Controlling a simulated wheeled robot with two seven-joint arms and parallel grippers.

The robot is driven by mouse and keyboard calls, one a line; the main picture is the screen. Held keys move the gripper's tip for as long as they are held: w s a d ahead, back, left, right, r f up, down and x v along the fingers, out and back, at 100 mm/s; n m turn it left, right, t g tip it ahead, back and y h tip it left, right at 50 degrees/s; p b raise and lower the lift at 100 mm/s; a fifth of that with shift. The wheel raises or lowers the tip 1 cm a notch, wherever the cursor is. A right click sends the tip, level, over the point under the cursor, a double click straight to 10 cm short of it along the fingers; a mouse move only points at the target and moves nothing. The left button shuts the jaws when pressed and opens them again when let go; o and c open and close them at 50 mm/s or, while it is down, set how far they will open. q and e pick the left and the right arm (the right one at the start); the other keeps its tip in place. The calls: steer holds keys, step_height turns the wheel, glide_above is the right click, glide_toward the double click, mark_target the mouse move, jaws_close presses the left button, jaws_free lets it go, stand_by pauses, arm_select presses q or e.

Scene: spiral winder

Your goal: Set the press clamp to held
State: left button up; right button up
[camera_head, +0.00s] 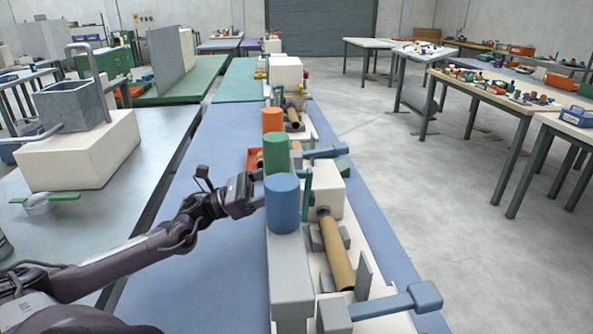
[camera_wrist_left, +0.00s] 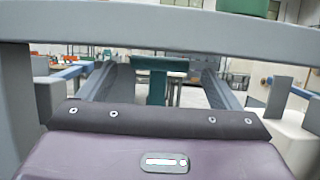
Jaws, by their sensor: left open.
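My left gripper (camera_head: 256,190) reaches in from the left, just left of the blue cylinder (camera_head: 283,204). It is open. In the left wrist view its two fingers (camera_wrist_left: 165,78) spread forward, and a teal T-shaped handle (camera_wrist_left: 155,80) shows in the gap between them, with no visible contact. In the head view a thin teal upright lever (camera_head: 307,188) stands right of the blue cylinder. A blue-grey lever arm (camera_head: 385,305) lies across the near end of the winder. I cannot tell for certain which of these is the press clamp. My right gripper is not in view.
Green (camera_head: 276,153) and orange (camera_head: 272,119) cylinders stand farther along the row. A brown tube (camera_head: 336,255) lies on the near fixture. A cream block with a grey bin (camera_head: 75,104) stands on the left table. The blue bench top (camera_head: 215,245) left of the fixtures is mostly clear.

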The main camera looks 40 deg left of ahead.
mark_target(292, 170)
arm_select(q)
steer(key=x, duration=0.4)
steer(key=shift+w+d, duration=0.15)
steer(key=shift+w, duration=0.1)
steer(key=shift+d+r, duration=0.1)
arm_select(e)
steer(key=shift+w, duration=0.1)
arm_select(q)
steer(key=shift+c, duration=0.3)
